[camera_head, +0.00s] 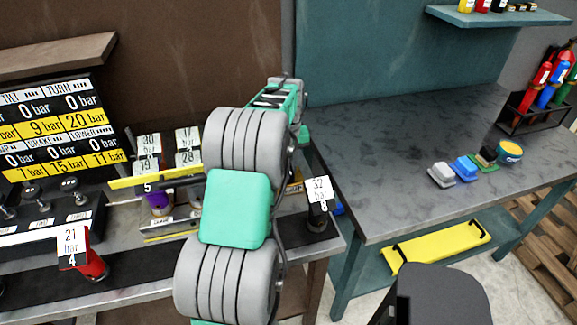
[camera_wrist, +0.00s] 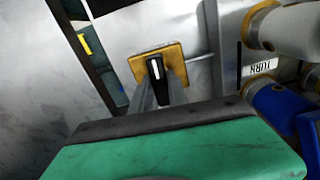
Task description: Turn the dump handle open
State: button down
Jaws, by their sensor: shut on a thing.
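The dump handle (camera_wrist: 155,70) is a small black knob with a white stripe, in the wrist view. It is mounted on an orange-yellow square plate (camera_wrist: 178,54) on a pale grey panel. The white stripe runs roughly up and down in that view. My gripper (camera_wrist: 158,88) reaches up from below with its two grey fingers on either side of the knob, shut on it. The lower part of the knob is between the fingers. In the head view my arm hides the handle and the fingers.
To the right in the wrist view are a blue cylindrical fitting (camera_wrist: 275,105), a beige one (camera_wrist: 285,28) and a TURN label (camera_wrist: 263,67). In the head view, a gauge board (camera_head: 55,125) stands left; a grey workbench (camera_head: 400,150) with small blocks is right.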

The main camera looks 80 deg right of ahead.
aim_at(289, 166)
jog(key=shift+n, duration=0.5)
jog(key=c, duration=1.3)
grip_release()
notch_tip(289, 166, up, 8)
jog(key=shift+f+b, duration=0.1)
jog(key=shift+b, duration=0.55)
